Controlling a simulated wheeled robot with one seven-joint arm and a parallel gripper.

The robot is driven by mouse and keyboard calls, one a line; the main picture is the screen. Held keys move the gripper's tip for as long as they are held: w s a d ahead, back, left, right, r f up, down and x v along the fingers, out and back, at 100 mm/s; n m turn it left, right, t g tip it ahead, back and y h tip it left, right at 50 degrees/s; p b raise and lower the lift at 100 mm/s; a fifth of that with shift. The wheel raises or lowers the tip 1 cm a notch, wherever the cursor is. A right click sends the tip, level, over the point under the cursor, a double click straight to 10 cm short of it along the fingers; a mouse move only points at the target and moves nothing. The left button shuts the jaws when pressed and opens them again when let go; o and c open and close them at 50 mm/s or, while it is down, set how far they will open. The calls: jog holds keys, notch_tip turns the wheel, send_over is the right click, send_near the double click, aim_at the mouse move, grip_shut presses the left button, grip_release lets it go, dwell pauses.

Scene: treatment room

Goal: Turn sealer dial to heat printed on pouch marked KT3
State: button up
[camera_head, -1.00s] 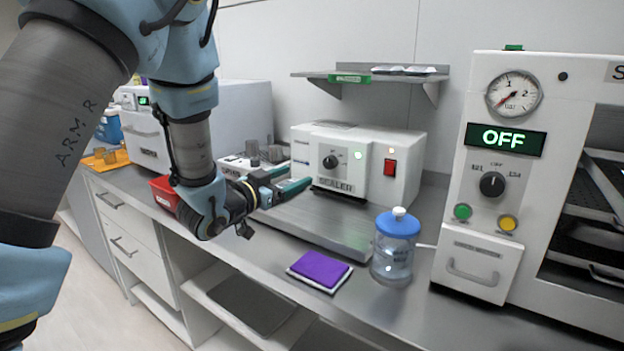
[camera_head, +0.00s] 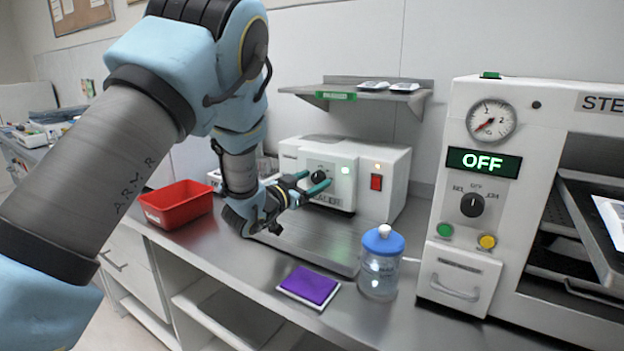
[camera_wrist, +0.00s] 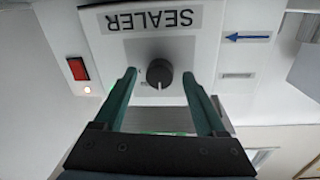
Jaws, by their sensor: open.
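The sealer (camera_head: 385,170) is a white box on the steel counter, with a black dial (camera_head: 319,176) on its front and a red switch (camera_head: 376,182) to the right. A green light and an amber light show on it. My gripper (camera_head: 318,183) is open at the sealer's front. In the wrist view its two green fingers (camera_wrist: 160,88) stand on either side of the dial (camera_wrist: 159,72), apart from it, with the SEALER label (camera_wrist: 153,19) beyond. The dial's scale marks are too small to read. I cannot make out a pouch marked KT3.
A purple pad (camera_head: 309,286) and a blue-capped water bottle (camera_head: 381,262) stand before the sealer. A red bin (camera_head: 177,205) is at the left. The sterilizer (camera_head: 460,220), reading OFF, stands at the right. A wall shelf (camera_head: 345,93) hangs above the sealer.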

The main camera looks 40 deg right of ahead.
grip_shut()
dwell(0.6)
